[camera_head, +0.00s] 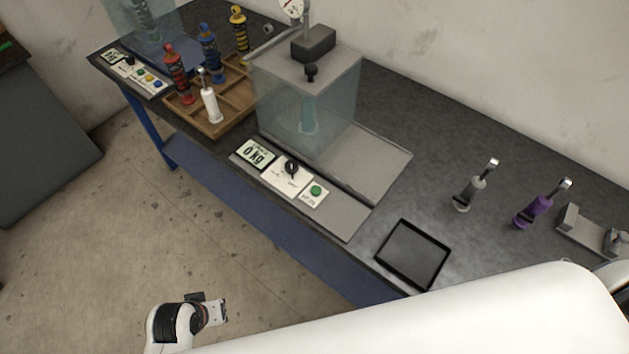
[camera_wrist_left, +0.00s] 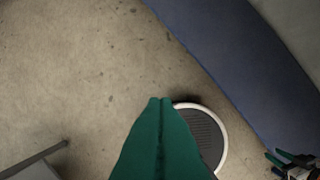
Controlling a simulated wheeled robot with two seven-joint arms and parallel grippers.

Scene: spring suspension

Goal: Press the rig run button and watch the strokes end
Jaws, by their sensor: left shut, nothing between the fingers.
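The rig is a clear box (camera_head: 335,110) with a pale teal damper inside and a dark block (camera_head: 313,43) on top. On its front panel are a display reading 0 kg (camera_head: 255,153), a black knob (camera_head: 291,167) and a green button (camera_head: 316,190). The small writing by the button is unreadable. In the left wrist view, the green fingers of my left gripper (camera_wrist_left: 160,102) are shut and empty above the floor. My left wrist shows low in the head view, off the bench and away from the button. A dark, green-tipped part, apparently my right gripper (camera_wrist_left: 286,163), is partly cut off.
A wooden tray (camera_head: 238,122) with coloured dampers stands left of the rig, near another button panel (camera_head: 140,75). A black tablet (camera_head: 413,254), a grey damper (camera_head: 470,190), a purple damper (camera_head: 535,210) and a metal fixture (camera_head: 590,232) are at right. My white arm covers the lower right.

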